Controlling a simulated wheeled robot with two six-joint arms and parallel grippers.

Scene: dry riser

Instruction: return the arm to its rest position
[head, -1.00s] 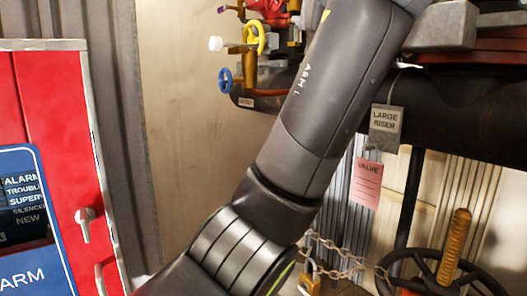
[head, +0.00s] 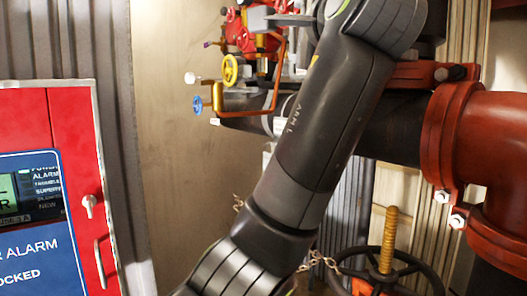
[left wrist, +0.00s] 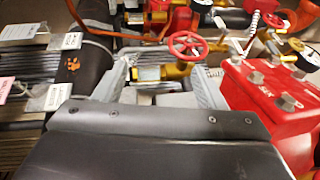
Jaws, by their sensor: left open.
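My left arm (head: 315,130) rises from the bottom middle of the head view to the top right. My left gripper (head: 276,18) is partly seen at the top, in front of the red valve assembly (head: 240,30). In the left wrist view its pale fingers (left wrist: 163,64) stand apart. A brass valve with a red handwheel (left wrist: 187,45) shows between and beyond them; I cannot tell whether they touch it. My right gripper is in neither view.
A red alarm cabinet (head: 85,140) stands at the left. A dark pipe (head: 395,125) meets a red flanged pipe (head: 500,140) at the right. A black handwheel (head: 400,268) and chain (head: 318,261) are below. The beige wall panel (head: 170,150) left of my arm is bare.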

